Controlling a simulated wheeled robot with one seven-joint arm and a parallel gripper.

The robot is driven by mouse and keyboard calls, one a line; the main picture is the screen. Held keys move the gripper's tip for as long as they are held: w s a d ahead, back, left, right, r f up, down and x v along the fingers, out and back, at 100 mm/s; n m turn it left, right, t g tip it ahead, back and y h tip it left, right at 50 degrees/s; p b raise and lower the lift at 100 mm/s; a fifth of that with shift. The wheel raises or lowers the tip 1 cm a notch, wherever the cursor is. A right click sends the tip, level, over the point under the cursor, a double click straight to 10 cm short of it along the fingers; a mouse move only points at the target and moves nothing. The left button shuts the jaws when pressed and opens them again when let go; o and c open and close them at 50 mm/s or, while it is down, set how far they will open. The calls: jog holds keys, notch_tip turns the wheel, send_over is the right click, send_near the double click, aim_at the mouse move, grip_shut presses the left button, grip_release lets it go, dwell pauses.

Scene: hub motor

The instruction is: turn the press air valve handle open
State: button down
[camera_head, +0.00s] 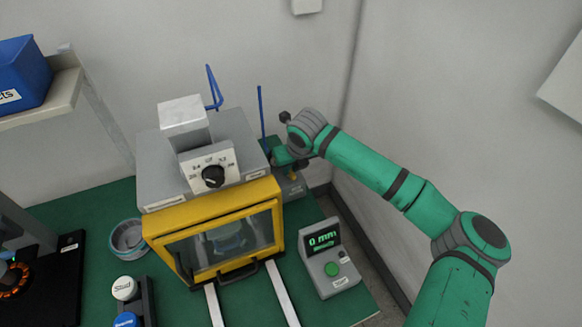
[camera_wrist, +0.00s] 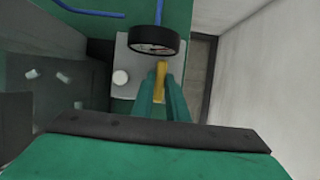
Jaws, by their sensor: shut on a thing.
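The yellow valve handle (camera_wrist: 161,76) shows in the wrist view between my two green fingers. My gripper (camera_wrist: 160,92) is shut on it. The handle stands over a light grey valve plate (camera_wrist: 125,62), beside a black-rimmed round gauge (camera_wrist: 154,40) and a white round knob (camera_wrist: 120,77). In the head view my gripper (camera_head: 279,157) is at the right side of the press (camera_head: 228,160), above the small grey valve unit (camera_head: 291,188). My gripper and wrist hide much of the valve there. I cannot tell the handle's exact angle.
The yellow-framed press door (camera_head: 222,244) is closed. A readout box (camera_head: 330,262) showing "0 mm" stands in front of the valve, near the green table's right edge. Blue tubing (camera_head: 262,120) rises behind. The wall is close on the right.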

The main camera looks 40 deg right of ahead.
dwell(0.3)
jog(key=c, duration=1.7)
grip_release()
jog(key=shift+c, duration=0.2)
jog(key=shift+r, duration=0.1)
jog(key=v, duration=1)
jog(key=shift+s+r, duration=0.2)
jog(key=shift+r, duration=0.15)
